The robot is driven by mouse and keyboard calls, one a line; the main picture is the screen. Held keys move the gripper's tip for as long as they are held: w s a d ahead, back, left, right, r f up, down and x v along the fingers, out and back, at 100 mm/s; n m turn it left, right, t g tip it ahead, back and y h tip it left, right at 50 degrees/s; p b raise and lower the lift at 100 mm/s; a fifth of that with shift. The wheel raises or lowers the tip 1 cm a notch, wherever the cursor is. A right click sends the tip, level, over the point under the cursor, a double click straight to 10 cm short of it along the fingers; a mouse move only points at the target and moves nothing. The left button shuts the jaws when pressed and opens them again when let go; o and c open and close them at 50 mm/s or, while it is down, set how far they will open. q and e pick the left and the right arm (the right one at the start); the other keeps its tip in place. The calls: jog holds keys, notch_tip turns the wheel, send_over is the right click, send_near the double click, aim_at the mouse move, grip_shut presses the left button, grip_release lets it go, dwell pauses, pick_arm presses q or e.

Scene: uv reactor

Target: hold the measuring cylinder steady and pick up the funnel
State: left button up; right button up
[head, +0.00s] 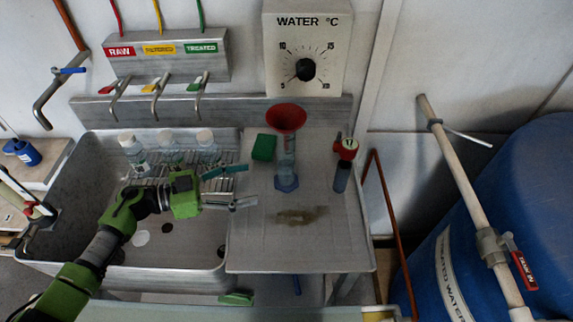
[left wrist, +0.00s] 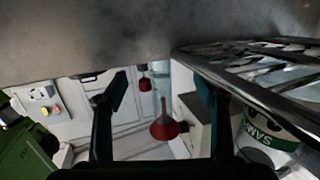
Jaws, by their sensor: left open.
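The measuring cylinder (head: 286,165) stands upright on the metal drainboard in the head view. It is clear, with a blue foot. The red funnel (head: 286,118) sits mouth up in its top. My left gripper (head: 250,185) is open and empty, its fingers pointing right toward the cylinder's lower part. A small gap shows between the fingertips and the cylinder. In the left wrist view a red funnel shape (left wrist: 165,129) shows between the two dark fingers. The cylinder's outline is hard to make out there. My right gripper is not in view.
A green sponge (head: 264,148) lies left of the cylinder. A dark torch-like item with a red top (head: 343,165) stands to its right. Capped bottles (head: 170,146) stand on a rack over the sink. The drainboard's front is clear.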

aim_at(282, 176)
pick_arm(q)
jog(key=x, duration=0.8)
jog(key=shift+d+r, duration=0.1)
jog(key=shift+d, duration=0.1)
jog(key=shift+x, duration=0.8)
jog(key=shift+w, duration=0.1)
